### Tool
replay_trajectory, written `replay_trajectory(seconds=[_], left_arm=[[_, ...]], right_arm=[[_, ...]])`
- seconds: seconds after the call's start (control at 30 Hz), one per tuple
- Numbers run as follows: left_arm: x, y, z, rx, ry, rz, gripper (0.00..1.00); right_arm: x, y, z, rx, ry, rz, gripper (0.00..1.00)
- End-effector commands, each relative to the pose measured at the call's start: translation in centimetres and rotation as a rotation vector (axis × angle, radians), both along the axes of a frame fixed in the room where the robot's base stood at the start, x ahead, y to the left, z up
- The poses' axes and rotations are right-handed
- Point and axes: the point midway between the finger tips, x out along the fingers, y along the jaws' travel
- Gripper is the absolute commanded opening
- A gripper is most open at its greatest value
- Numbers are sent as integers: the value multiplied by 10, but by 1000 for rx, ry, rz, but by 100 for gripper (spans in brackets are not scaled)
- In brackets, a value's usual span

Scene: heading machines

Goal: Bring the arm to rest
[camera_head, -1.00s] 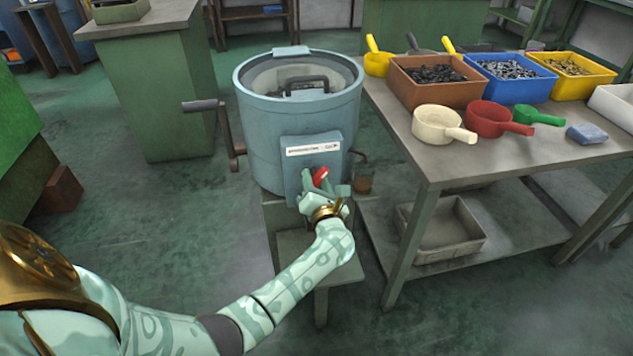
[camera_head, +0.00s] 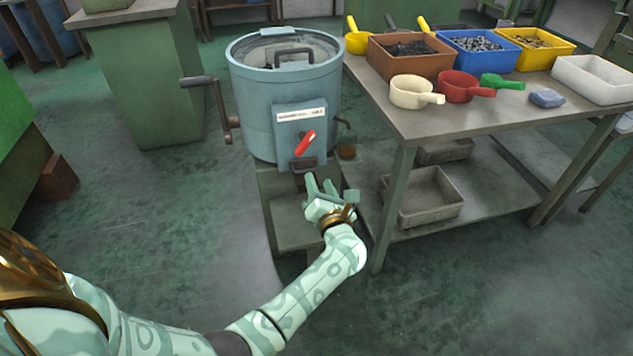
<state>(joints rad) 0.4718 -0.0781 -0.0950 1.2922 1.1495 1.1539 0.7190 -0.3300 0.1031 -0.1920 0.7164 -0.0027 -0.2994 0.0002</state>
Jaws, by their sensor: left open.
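My left arm (camera_head: 313,291) comes in from the lower left, bent at the elbow. Its gripper (camera_head: 322,189) is open and empty, just below and in front of the blue-grey drum machine (camera_head: 257,107). The machine's red lever (camera_head: 305,143) tilts up to the right on the front panel, clear of the fingers. A dark handle or spout (camera_head: 302,166) sits under the lever, close above the fingertips. My right gripper is not in view.
A grey table (camera_head: 419,122) stands to the right with brown, blue, yellow and white bins and several scoops. A tray (camera_head: 425,199) lies on its lower shelf. A green cabinet (camera_head: 138,85) stands behind left.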

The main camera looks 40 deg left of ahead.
Motion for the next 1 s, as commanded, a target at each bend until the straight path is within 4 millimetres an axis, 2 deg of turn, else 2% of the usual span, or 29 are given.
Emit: replay_trajectory(seconds=[0.37, 0.57, 0.67, 0.77, 0.87, 0.93, 1.0], left_arm=[[0, -1, 0, 0, 0, 0, 42], [0, -1, 0, 5, 1, -4, 42], [-1, -6, 6, 80, 26, -62, 42], [-4, -25, 18, 299, 107, -216, 42], [-18, -65, 26, 660, 252, -446, 42], [-37, -99, 21, 961, 381, -614, 42], [-64, -128, 5, 1262, 524, -773, 42]], right_arm=[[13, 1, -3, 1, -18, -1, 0], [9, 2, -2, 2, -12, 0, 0], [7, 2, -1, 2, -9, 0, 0], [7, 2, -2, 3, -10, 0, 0], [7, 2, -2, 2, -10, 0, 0], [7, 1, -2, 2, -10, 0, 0], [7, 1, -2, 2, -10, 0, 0]])
